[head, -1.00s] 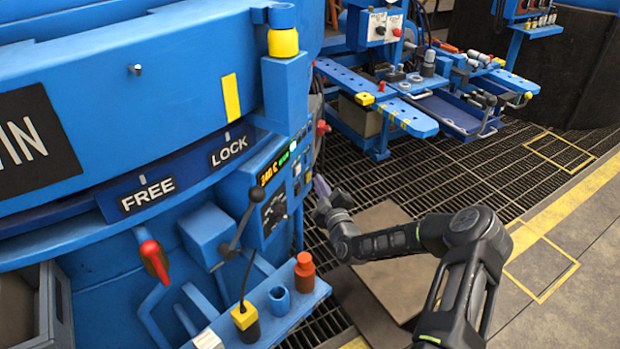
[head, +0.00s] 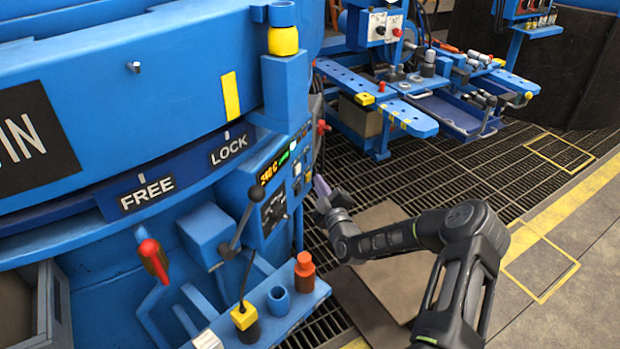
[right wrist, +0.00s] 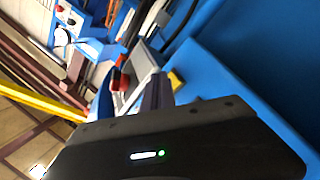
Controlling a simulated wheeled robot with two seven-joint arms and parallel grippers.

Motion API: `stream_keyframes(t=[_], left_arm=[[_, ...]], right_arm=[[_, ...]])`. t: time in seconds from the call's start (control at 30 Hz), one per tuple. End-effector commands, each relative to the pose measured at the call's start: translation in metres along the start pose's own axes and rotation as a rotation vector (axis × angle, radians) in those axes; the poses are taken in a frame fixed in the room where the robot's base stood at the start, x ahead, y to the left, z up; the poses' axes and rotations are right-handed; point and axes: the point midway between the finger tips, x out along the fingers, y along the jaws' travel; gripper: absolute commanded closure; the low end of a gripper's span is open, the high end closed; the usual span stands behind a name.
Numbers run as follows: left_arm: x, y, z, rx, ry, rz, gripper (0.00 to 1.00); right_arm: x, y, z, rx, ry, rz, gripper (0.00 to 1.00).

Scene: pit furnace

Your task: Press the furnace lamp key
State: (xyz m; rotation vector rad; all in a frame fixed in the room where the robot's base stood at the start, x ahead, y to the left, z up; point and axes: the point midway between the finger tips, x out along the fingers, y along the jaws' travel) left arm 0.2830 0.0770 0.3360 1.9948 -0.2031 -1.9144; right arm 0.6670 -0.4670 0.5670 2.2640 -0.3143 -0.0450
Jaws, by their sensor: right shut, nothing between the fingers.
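The blue furnace control panel (head: 254,205) is in the middle of the head view, with an orange readout, a green light and small light and dark keys (head: 297,170) along its right part. I cannot tell which of them is the lamp key. My right gripper (head: 321,188) is just right of the panel, its purplish-grey fingers pointing up toward it. It is shut and empty. Whether the fingertips touch the panel cannot be told. In the right wrist view the shut fingers (right wrist: 157,92) show close to a blue surface; the key is not clearly visible there. My left gripper is not in view.
A ledge holds an orange bottle (head: 305,272), a blue cup (head: 278,301) and a yellow-and-black item (head: 245,321). A black-knobbed lever (head: 240,222) juts from the panel's left. A blue workbench (head: 410,110) stands behind, over open floor grating.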

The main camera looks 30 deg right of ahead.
Motion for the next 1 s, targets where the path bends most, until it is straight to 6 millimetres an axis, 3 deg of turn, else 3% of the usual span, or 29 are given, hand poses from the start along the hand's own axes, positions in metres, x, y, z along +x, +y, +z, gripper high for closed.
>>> stream_keyframes(t=[0.43,1.0], left_arm=[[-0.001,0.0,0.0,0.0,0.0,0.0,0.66],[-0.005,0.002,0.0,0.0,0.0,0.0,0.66]], right_arm=[[-0.004,0.004,0.004,-0.002,-0.001,0.001,1.0],[-0.041,0.03,0.03,0.0,0.0,0.0,1.0]])
